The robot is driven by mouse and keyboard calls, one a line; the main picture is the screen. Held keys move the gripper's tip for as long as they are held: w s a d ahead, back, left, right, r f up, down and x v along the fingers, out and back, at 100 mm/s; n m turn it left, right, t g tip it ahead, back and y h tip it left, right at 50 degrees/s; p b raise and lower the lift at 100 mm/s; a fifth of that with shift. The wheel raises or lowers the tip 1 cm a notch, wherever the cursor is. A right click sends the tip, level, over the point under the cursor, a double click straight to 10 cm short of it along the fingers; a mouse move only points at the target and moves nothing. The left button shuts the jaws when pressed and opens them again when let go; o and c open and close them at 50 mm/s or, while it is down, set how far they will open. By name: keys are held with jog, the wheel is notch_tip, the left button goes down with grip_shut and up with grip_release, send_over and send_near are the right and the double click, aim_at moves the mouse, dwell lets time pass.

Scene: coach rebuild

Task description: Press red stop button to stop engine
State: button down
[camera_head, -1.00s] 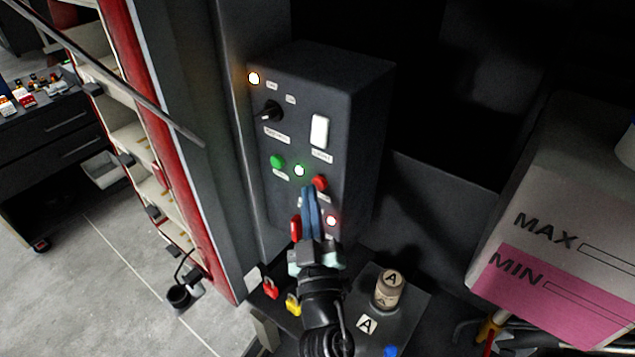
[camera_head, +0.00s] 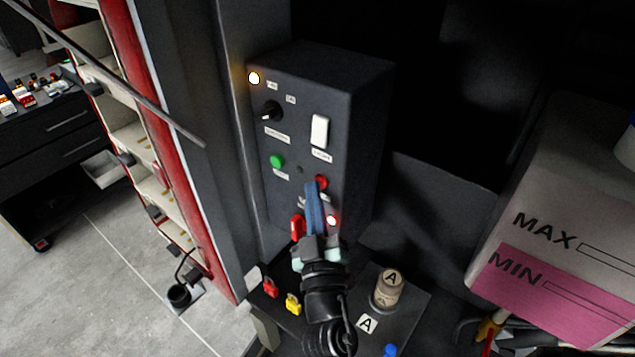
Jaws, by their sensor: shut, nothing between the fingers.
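The red stop button (camera_head: 321,181) is on the front of a dark control box (camera_head: 350,90), right of the green button (camera_head: 277,161). My gripper (camera_head: 311,184) is shut, with its blue fingers pointing up at the panel. The fingertips are at the lower left edge of the red button and cover part of it. I cannot tell whether they touch it. The small indicator between the green and red buttons (camera_head: 300,169) is dark. A red light (camera_head: 332,220) glows lower on the panel, and a warm white light (camera_head: 254,78) glows at the top left.
A black rotary knob (camera_head: 271,111) and a white switch (camera_head: 319,131) sit above the buttons. A red lever (camera_head: 297,227) is just left of my gripper. A beige cap marked A (camera_head: 389,288) stands below right. A white-pink tank (camera_head: 560,250) is at the right.

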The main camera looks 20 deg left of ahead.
dwell(0.4)
jog(key=shift+s+a, duration=0.25)
jog(key=shift+s, duration=0.6)
jog(key=shift+s+a+b, duration=0.1)
jog(key=shift+s+a, duration=0.2)
jog(key=shift+s, duration=0.5)
jog(key=shift+s+a+b, duration=0.1)
jog(key=shift+s+a, duration=0.2)
jog(key=shift+s, duration=0.45)
jog(key=shift+s+a+b, duration=0.1)
jog(key=shift+s+a, duration=0.2)
jog(key=shift+s, duration=0.5)
jog(key=shift+w, duration=0.1)
